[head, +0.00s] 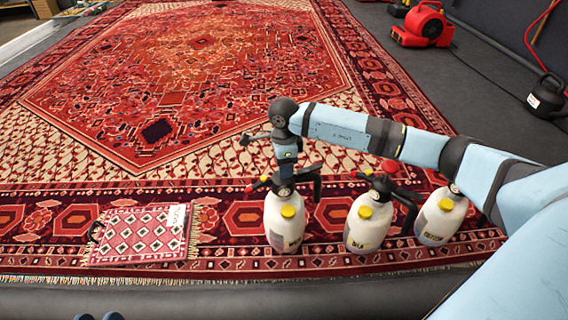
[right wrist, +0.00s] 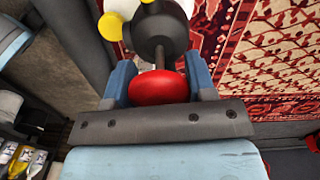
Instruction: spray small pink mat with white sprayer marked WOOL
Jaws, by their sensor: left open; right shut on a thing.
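The small pink mat (head: 140,236) lies flat on the big rug at the lower left of the head view, with a white tag on its right end. The left of three white sprayers (head: 284,225) stands upright to its right; its label is too small to read for certain. My right gripper (head: 286,168) is above this sprayer, shut on its top knob. The right wrist view shows the red knob (right wrist: 158,88) between the fingers. My left gripper (head: 98,317) barely shows at the bottom left edge, open and apart from the mat.
A middle sprayer (head: 368,226) and a right sprayer (head: 441,218) stand close by, partly under my right arm. The large red rug (head: 200,80) fills most of the floor. A red blower (head: 422,25) and a dark jug (head: 546,95) are far right. Rug beyond the mat is clear.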

